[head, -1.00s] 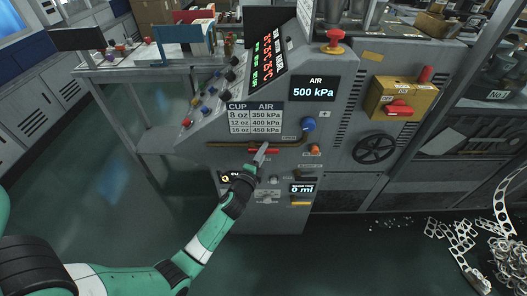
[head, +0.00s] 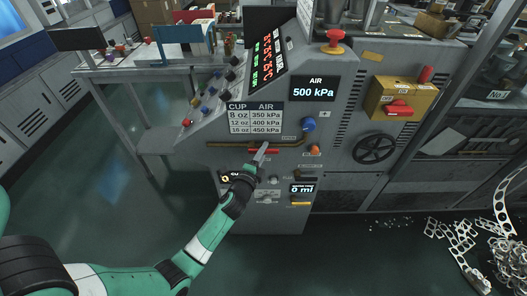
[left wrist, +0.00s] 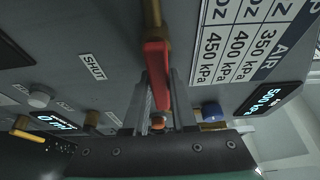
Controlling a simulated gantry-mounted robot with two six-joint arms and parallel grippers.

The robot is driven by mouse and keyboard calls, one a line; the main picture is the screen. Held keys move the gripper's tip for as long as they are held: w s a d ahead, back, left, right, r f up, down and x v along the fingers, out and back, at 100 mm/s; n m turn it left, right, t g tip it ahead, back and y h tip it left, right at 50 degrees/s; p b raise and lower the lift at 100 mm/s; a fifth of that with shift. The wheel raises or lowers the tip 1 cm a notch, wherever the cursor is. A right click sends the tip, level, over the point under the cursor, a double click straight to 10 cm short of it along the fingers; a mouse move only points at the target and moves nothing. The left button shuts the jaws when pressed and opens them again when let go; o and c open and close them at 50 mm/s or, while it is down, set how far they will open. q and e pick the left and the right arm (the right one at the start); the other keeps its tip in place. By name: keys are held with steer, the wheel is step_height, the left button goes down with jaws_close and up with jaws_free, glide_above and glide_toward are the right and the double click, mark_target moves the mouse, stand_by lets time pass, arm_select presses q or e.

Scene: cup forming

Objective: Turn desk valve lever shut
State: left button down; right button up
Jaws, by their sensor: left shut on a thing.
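The red valve lever (head: 270,152) sits on the brass pipe (head: 225,145) that runs across the front of the grey machine. The lever lies about level, along the line of the pipe. In the left wrist view the red lever (left wrist: 156,70) runs between the two fingers of my left gripper (left wrist: 160,98), with the brass pipe (left wrist: 152,12) beyond it. A SHUT label (left wrist: 92,67) is on the panel to the left of the lever there. In the head view my left gripper (head: 263,149) is shut on the lever and covers part of it. My right gripper is not in view.
A blue knob (head: 308,125) and an orange knob (head: 315,150) stand out to the right of the lever. The air display (head: 314,88) reads 500 kPa. A black handwheel (head: 375,149) is farther right. The floor at left is clear.

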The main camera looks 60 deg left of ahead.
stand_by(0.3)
arm_select(q)
steer(key=shift+m+p, duration=0.5)
steer(key=shift+p, duration=0.55)
steer(key=m+p, duration=0.1)
steer(key=p, duration=0.1)
steer(key=f+m+g+p, duration=0.1)
steer(key=m+g+p, duration=0.1)
steer(key=m+p, duration=0.1)
steer(key=shift+s+a+f+h+p, duration=0.1)
steer(key=shift+s+f+h+p, duration=0.1)
steer(key=shift+f+h+p, duration=0.15)
steer(key=shift+s+a+f+m+g+y+p, duration=0.2)
steer(key=shift+s+f+m+g+p, duration=0.3)
steer(key=shift+m+g+p, duration=0.7)
steer(key=shift+s+a+f+m+g+y+p, duration=0.1)
steer(key=shift+s+a+f+m+g+p, duration=0.25)
steer(key=shift+s+m+g+p, duration=0.85)
steer(key=shift+w+a+f+m+g+y+p, duration=0.25)
steer(key=shift+m+p, duration=0.45)
steer(key=shift+m, duration=1.1)
steer(key=shift+s+f, duration=0.1)
steer(key=shift+s, duration=0.15)
steer(key=c, duration=0.7)
jaws_free()
steer(key=shift+g, duration=0.25)
